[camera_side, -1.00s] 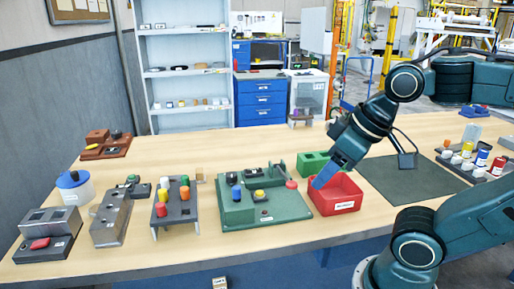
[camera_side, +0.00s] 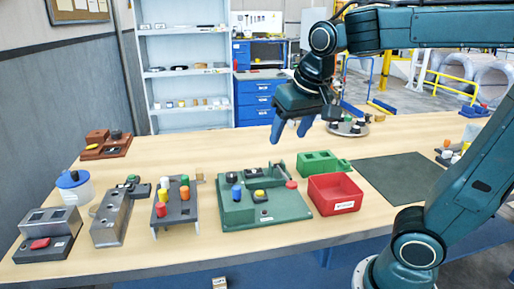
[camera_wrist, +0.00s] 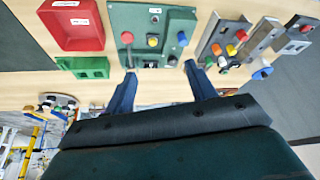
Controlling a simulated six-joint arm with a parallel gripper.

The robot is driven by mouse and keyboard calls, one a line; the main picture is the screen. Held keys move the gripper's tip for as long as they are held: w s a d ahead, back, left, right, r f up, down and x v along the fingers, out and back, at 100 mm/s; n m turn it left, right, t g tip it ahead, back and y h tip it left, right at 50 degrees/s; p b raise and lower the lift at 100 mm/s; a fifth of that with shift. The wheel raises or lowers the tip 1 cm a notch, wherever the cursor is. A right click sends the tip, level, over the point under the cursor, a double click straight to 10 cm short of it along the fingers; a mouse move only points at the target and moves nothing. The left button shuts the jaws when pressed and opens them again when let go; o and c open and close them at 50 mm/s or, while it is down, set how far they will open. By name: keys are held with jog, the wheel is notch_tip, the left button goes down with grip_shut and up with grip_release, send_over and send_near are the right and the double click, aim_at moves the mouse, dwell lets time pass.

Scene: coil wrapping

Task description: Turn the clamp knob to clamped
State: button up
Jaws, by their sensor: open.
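A green fixture (camera_side: 285,207) sits mid-table, with a blue cylinder (camera_side: 236,192), a yellow round top (camera_side: 259,195) and a red ball (camera_side: 291,185) at the end of a lever. The frames do not make clear which part is the clamp knob. In the wrist view the fixture (camera_wrist: 153,17) shows at the top centre, with the red ball (camera_wrist: 127,37), yellow top (camera_wrist: 152,41) and blue cylinder (camera_wrist: 182,37). My gripper (camera_side: 290,133) is open and empty, with blue fingers pointing down, above and behind the fixture. It also shows in the wrist view (camera_wrist: 163,77).
A red bin (camera_side: 334,195) and a green block (camera_side: 320,163) stand right of the fixture. A rack of coloured cylinders (camera_side: 175,207) and grey blocks (camera_side: 110,215) stand left. A dark mat (camera_side: 405,180) lies at right. A round tray (camera_side: 348,128) is at the back.

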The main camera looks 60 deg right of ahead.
jog(key=w+d+m+g+h, duration=0.1)
jog(key=w+d+m, duration=0.1)
jog(key=w+m, duration=0.35)
jog(key=m+g+h, duration=0.2)
jog(key=m+g, duration=0.1)
jog(key=m, duration=0.4)
send_over(231, 174)
jog(key=a, duration=0.6)
notch_tip(231, 174, down, 9)
jog(key=shift+f, duration=0.1)
jog(key=shift+d+f, duration=0.1)
jog(key=x, duration=1.3)
jog(key=shift+s+f, duration=0.15)
jog(key=shift+f, duration=0.2)
jog(key=shift+c, duration=0.5)
jog(key=c, duration=0.9)
